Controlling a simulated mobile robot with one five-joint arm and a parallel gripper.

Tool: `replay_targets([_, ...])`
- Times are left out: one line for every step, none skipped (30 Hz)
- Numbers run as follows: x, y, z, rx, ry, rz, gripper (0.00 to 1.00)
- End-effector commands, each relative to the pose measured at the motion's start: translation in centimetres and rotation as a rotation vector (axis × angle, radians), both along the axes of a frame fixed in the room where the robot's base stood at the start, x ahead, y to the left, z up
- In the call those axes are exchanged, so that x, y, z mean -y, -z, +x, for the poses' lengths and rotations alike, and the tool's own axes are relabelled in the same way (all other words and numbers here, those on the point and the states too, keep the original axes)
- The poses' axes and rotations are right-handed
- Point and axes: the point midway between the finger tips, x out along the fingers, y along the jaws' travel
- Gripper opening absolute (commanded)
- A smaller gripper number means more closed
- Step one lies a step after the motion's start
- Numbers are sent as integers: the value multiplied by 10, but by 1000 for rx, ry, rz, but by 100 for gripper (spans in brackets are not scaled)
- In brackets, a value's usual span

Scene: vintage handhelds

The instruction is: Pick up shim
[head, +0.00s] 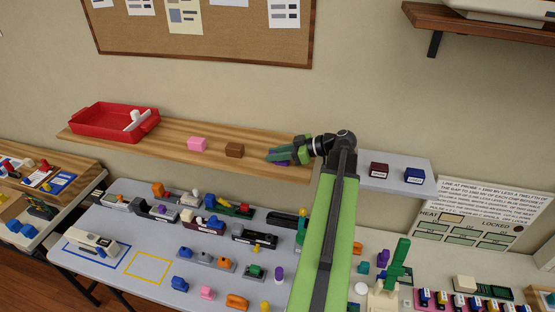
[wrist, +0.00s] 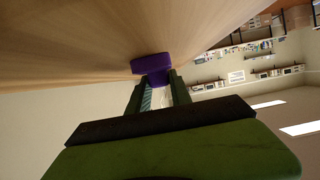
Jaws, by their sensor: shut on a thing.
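A small purple piece (wrist: 153,64) sits between the fingertips of my gripper (wrist: 160,88) in the wrist view. I take it to be the shim, though no label shows on it. In the head view my green gripper (head: 284,155) is over the right part of the wooden shelf (head: 172,150), with only a sliver of purple showing at it. My gripper is shut on the purple piece. The piece is close to the wood; I cannot tell whether it touches it.
On the shelf, left of my gripper, are a brown block (head: 234,150), a pink block (head: 197,144) and a red tray (head: 98,119). A grey shelf (head: 396,187) with two dark blocks is to the right. The grey table (head: 118,251) below is crowded with small parts.

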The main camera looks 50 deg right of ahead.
Motion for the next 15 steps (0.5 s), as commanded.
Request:
replay_targets([0,0,0,0,0,0,0])
replay_targets([0,0,0,0,0,0,0])
replay_targets([0,0,0,0,0,0,0])
replay_targets([0,0,0,0,0,0,0])
replay_targets([0,0,0,0,0,0,0])
replay_targets([0,0,0,0,0,0,0])
replay_targets([0,0,0,0,0,0,0])
replay_targets([0,0,0,0,0,0,0])
replay_targets([0,0,0,0,0,0,0])
replay_targets([0,0,0,0,1,0,0])
replay_targets([0,-1,0,0,1,0,0])
replay_targets([0,-3,0,0,1,0,0])
replay_targets([0,-4,0,0,1,0,0])
replay_targets([0,-6,0,0,1,0,0])
replay_targets([0,-10,0,0,1,0,0])
